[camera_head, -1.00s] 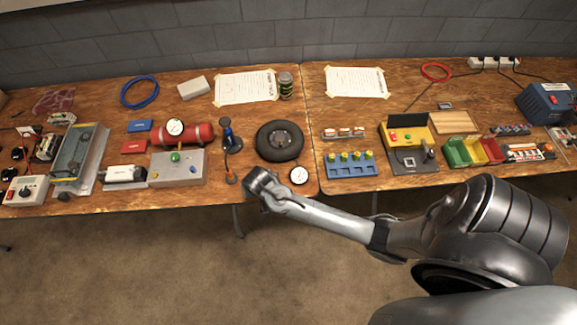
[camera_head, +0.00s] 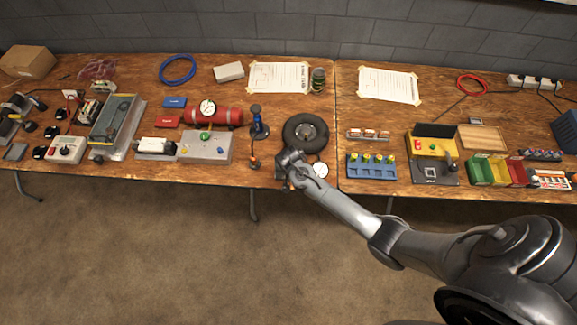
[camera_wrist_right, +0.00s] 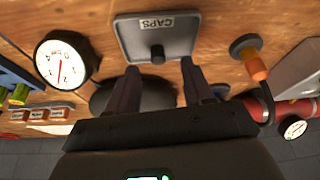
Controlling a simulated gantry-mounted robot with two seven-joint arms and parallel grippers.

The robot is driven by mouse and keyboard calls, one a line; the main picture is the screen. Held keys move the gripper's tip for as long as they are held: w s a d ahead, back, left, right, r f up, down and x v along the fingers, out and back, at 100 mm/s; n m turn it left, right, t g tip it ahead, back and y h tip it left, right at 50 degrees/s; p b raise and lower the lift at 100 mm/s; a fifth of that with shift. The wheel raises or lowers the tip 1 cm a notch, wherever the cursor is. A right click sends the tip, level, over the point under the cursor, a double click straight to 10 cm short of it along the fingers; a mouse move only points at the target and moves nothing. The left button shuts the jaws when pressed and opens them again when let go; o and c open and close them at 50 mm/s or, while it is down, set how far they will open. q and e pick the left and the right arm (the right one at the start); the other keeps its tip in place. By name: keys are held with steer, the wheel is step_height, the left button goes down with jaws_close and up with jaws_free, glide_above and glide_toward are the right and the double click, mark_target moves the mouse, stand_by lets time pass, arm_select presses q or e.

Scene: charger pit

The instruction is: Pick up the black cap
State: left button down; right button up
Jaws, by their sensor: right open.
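The black cap (camera_wrist_right: 157,53) is a small dark round piece on a grey tray (camera_wrist_right: 128,32) labelled CAPS, in the right wrist view. My right gripper (camera_wrist_right: 159,68) is open, its two fingers pointing toward the tray with the cap lined up between them. The cap is not between the jaws; a gap shows from the fingertips. In the head view my right gripper (camera_head: 287,165) hangs over the table's front edge, in front of the tire, and hides the tray and cap. My left gripper is not in view.
A tire (camera_head: 305,133) lies just behind the gripper. A round gauge (camera_head: 320,169) is close on its right, also in the wrist view (camera_wrist_right: 62,60). An orange-tipped piece (camera_head: 253,162) and a blue-black pump (camera_head: 257,124) stand left. A blue valve block (camera_head: 371,168) is further right.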

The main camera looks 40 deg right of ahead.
steer(key=shift+b+x, duration=0.4)
steer(key=shift+x, duration=1.75)
steer(key=shift+d+r, duration=0.1)
steer(key=shift+d, duration=0.1)
steer(key=shift+c, duration=0.5)
jaws_close()
